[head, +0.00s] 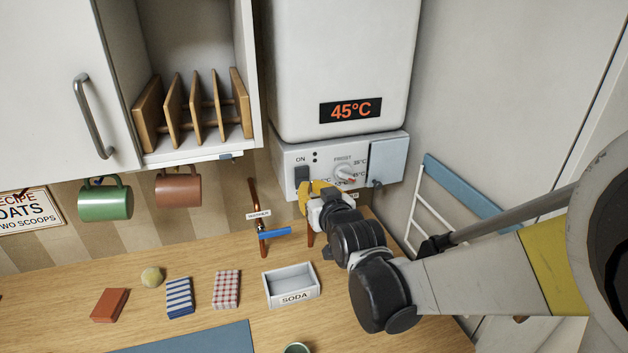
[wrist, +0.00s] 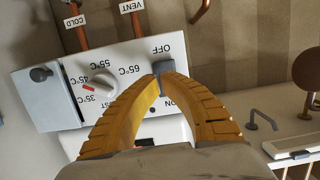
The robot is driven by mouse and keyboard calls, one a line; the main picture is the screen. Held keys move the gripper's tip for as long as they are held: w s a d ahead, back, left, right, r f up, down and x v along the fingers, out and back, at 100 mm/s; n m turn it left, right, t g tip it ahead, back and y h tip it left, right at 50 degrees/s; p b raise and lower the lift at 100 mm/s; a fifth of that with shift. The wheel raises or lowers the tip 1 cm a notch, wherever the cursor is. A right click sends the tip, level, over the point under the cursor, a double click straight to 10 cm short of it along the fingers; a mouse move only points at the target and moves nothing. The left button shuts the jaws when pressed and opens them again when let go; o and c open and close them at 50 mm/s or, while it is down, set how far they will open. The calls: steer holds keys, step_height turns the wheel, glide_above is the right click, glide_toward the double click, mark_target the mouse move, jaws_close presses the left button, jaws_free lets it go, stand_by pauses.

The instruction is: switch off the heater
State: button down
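The white heater (head: 345,60) hangs on the wall, its display (head: 350,109) lit at 45°C. On its control panel (head: 330,152) is a dark rocker switch (head: 302,174), with ON above it. In the wrist view, which is upside down, the switch (wrist: 163,67) shows just past my fingertips, beside the OFF label (wrist: 162,49). My gripper (head: 311,186) has yellow fingers whose tips come together at the switch's lower, OFF end; they also show in the wrist view (wrist: 159,82). They hold nothing. Whether they touch the switch is unclear, and they hide part of it.
A temperature dial (head: 344,173) sits right of the switch, beside a blue-grey cover (head: 388,160). Copper pipes run below, one with a blue valve lever (head: 274,233). Mugs (head: 105,201) hang at the left. A SODA tray (head: 292,285) stands on the counter.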

mark_target(305, 181)
steer(key=shift+x, duration=1.5)
steer(key=shift+w+a+f+b, duration=0.15)
steer(key=shift+w+b, duration=0.1)
steer(key=shift+b, duration=0.45)
